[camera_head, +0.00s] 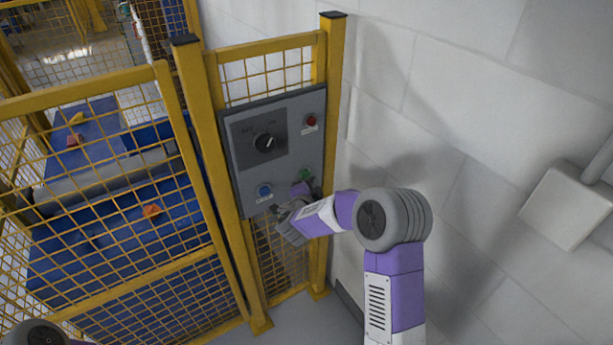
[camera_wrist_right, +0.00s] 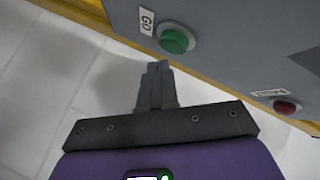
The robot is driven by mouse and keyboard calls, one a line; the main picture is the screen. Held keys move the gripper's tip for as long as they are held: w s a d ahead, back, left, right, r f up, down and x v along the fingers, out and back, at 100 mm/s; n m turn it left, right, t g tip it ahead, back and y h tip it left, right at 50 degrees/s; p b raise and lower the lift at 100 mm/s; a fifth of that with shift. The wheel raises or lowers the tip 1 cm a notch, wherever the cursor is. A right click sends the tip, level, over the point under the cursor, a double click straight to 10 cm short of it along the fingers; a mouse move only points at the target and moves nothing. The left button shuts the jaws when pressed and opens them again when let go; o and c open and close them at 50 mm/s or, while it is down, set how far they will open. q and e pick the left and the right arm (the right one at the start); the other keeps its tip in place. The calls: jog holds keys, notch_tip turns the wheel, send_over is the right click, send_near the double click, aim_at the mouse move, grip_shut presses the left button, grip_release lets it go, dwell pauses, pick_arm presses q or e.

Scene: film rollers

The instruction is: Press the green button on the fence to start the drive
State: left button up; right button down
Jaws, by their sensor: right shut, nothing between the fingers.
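The green button (camera_head: 305,174) is at the lower right of the grey control panel (camera_head: 232,150) on the yellow fence. In the right wrist view the green button (camera_wrist_right: 174,40) stands out from the panel, with a "GO" label beside it. My right gripper (camera_head: 313,187) is at the panel's lower right corner, close to the button and partly hidden by its own wrist. In the wrist view its fingers (camera_wrist_right: 157,68) are shut and empty, their tips just below the button in the picture. Contact does not show. My left gripper is out of view.
A yellow fence post (camera_head: 334,100) stands right of the panel, before a white block wall (camera_head: 450,90). Blue belts with orange pieces lie behind the mesh.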

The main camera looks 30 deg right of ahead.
jog(key=shift+w, duration=0.2)
jog(key=shift+w, duration=0.25)
jog(key=shift+w+a, duration=0.1)
jog(key=shift+w, duration=0.35)
dwell(1.0)
jog(key=shift+s, duration=0.15)
jog(key=shift+s+b, duration=0.35)
jog(key=shift+s, duration=0.35)
jog(key=shift+s+d+b, duration=0.15)
jog(key=shift+s+b, duration=0.25)
jog(key=shift+s, duration=0.9)
jog(key=shift+s+d+b, duration=0.1)
jog(key=shift+s+b, duration=0.3)
jog(key=shift+s, duration=0.85)
